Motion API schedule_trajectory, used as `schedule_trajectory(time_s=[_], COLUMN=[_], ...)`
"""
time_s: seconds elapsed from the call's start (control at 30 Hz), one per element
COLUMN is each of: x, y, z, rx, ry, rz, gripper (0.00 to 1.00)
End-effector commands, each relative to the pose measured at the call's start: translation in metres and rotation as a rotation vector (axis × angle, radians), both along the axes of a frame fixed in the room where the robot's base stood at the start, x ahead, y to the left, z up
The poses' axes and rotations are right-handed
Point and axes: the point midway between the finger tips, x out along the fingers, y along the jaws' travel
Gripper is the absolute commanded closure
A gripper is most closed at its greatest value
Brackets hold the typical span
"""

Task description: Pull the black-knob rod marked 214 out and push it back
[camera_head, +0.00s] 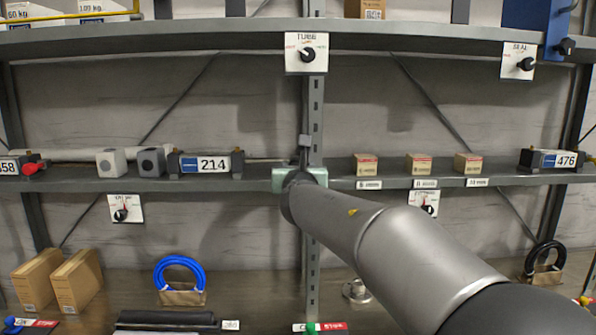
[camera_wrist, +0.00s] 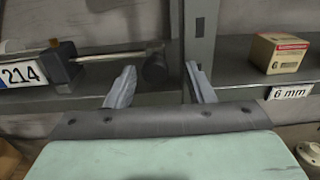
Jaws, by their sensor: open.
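The box marked 214 (camera_head: 207,163) sits on the middle shelf, left of the upright post. It also shows at the left edge of the wrist view (camera_wrist: 36,68). There a pale rod (camera_wrist: 112,57) runs right from the box to a black knob (camera_wrist: 155,66). My gripper (camera_head: 300,178) is at the shelf front by the post. In the wrist view my gripper (camera_wrist: 160,80) is open. The knob appears between its two fingers, slightly beyond the tips; I cannot tell whether it touches. In the head view my gripper and arm seem to hide the knob.
The post (camera_head: 314,120) stands just behind my gripper. A small carton (camera_wrist: 278,53) is on the shelf to the right. A box marked 476 (camera_head: 552,159) is farther right. Grey blocks (camera_head: 152,161) stand left of the 214 box. A dial plate (camera_head: 306,54) hangs above.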

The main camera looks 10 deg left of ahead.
Motion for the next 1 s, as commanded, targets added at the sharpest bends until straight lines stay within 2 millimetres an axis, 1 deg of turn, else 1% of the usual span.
schedule_trajectory(time_s=[0.13,0.23,0.37,0.5,0.7,0.83,1.0], x=[-0.008,-0.022,-0.051,-0.086,-0.131,-0.152,-0.166], y=[-0.001,-0.005,-0.011,-0.020,-0.031,-0.036,-0.041], z=[0.001,0.000,-0.001,-0.001,0.000,0.000,0.000], rx=[0.001,0.003,0.003,0.003,0.002,0.001,0.000], ry=[-0.002,-0.002,-0.002,-0.002,-0.003,-0.002,-0.001], rz=[0.001,0.002,0.003,0.002,0.000,0.000,-0.002], gripper=[0.52,0.52,0.52,0.52,0.52,0.52,0.52])
